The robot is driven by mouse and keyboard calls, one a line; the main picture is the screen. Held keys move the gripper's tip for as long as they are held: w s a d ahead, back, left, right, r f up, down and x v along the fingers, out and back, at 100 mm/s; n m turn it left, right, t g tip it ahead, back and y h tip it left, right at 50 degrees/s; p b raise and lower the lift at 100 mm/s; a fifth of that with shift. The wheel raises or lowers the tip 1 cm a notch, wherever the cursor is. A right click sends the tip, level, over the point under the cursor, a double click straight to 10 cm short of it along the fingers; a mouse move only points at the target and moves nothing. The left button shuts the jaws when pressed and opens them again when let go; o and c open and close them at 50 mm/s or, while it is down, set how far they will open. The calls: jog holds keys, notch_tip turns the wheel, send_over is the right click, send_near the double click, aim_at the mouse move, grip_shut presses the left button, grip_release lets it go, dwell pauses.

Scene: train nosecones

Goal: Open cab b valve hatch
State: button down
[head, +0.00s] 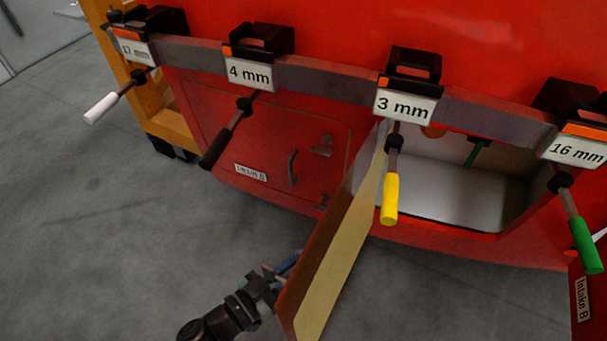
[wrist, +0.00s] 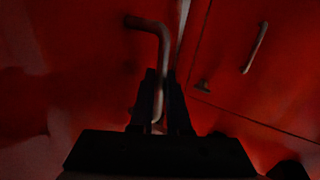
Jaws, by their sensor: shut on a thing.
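A red hatch door (head: 335,235) with a pale inner face stands swung out from the red train nose, hinged at the left of its opening. Behind it is a white-lined compartment (head: 440,190) with a green lever (head: 476,153) inside. My gripper (head: 275,278) is at the door's outer face, near its free edge. In the wrist view my gripper (wrist: 161,105) is shut on a grey bent bar handle (wrist: 163,50), with a finger on either side. The door's label is not visible, and its outer face is mostly hidden in the head view.
A shut hatch labelled Intake B (head: 250,172) with its own handle (head: 292,167) is left of the open door. Another Intake B panel (head: 583,300) is at the lower right. Clamps with coloured handles, such as a yellow one (head: 389,200), hang along the grey strip. Grey floor is clear at left.

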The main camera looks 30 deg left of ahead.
jog(key=c, duration=1.2)
grip_release()
jog(key=shift+o, duration=0.2)
jog(key=b+v, duration=0.1)
jog(key=v, duration=1.2)
jog(key=shift+f, duration=0.1)
